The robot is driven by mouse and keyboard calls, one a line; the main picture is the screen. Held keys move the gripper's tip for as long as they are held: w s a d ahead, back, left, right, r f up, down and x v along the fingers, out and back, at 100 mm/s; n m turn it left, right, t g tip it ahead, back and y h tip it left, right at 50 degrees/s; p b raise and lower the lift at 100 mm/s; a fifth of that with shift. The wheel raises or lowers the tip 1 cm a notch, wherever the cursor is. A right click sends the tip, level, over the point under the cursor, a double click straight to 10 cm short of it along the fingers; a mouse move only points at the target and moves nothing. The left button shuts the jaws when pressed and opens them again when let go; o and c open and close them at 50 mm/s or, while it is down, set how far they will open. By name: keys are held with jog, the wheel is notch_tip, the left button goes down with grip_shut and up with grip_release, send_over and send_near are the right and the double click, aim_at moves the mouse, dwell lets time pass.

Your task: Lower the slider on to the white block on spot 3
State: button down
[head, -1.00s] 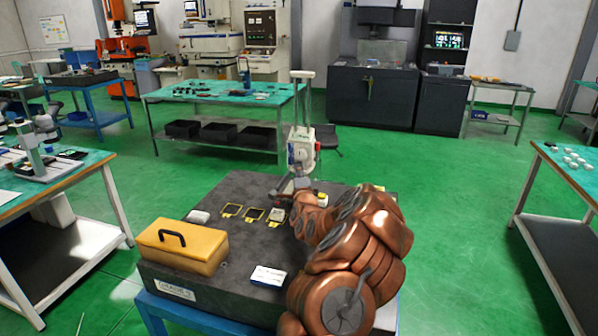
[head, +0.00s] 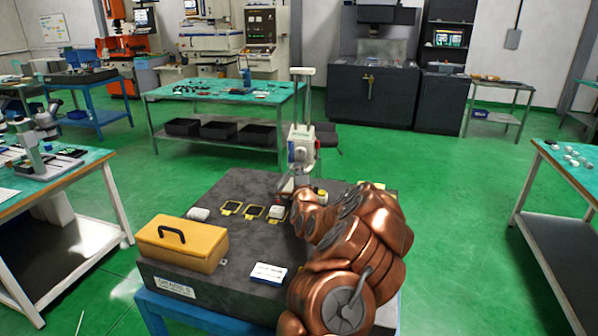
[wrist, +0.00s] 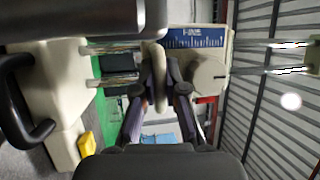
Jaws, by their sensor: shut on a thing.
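A white block (head: 276,212) sits on the rightmost of three yellow-framed spots on the dark stone plate (head: 225,262). Behind and right of it stands a tall gauge with a pale column (head: 301,95) and a white slider (head: 302,146). In the head view the slider is well above the block's level. The wrist view shows the slider's face (wrist: 198,60), with a blue scale and round knob. My gripper (wrist: 160,85) is shut on a pale upright part in front of that face. In the head view my copper arm hides the gripper and part of the gauge's foot.
A yellow box with a black handle (head: 182,245) stands at the plate's front left. A white card (head: 268,273) lies near the front edge. Another white block (head: 198,214) lies at the left. The plate between box and spots is clear.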

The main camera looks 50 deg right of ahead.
jog(key=shift+f+b, duration=1.6)
jog(key=shift+b, duration=0.05)
jog(key=c, duration=1.5)
grip_release()
jog(key=shift+f, duration=0.1)
jog(key=shift+v, duration=3.7)
jog(key=shift+r, duration=0.2)
